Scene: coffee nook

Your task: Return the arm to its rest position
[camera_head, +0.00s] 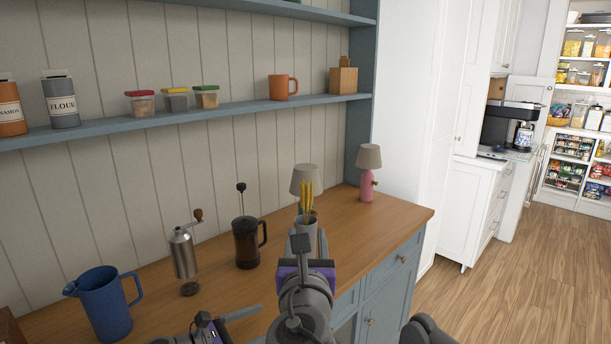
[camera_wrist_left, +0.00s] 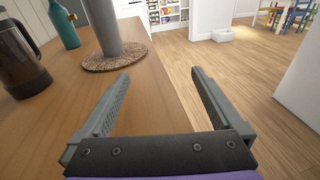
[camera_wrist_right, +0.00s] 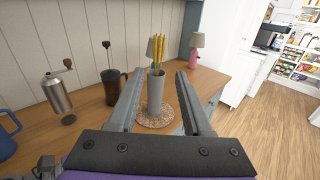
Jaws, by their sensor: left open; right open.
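My left gripper (camera_head: 222,320) is low in the head view, over the counter's front part. In the left wrist view its two fingers (camera_wrist_left: 158,95) are spread with nothing between them. My right gripper (camera_head: 311,245) is higher in the head view, in front of a grey vase (camera_head: 307,226) holding yellow sticks. In the right wrist view its fingers (camera_wrist_right: 155,95) are open and empty. The vase (camera_wrist_right: 155,95) shows beyond them on a round speckled mat (camera_wrist_right: 153,122). I cannot tell how far the fingertips are from it.
On the wooden counter (camera_head: 385,208) stand a blue pitcher (camera_head: 105,305), a metal grinder (camera_head: 183,253), a French press (camera_head: 247,243) and a pink lamp (camera_head: 367,182). A shelf (camera_head: 225,108) runs above. Open wooden floor (camera_head: 500,270) lies to the right.

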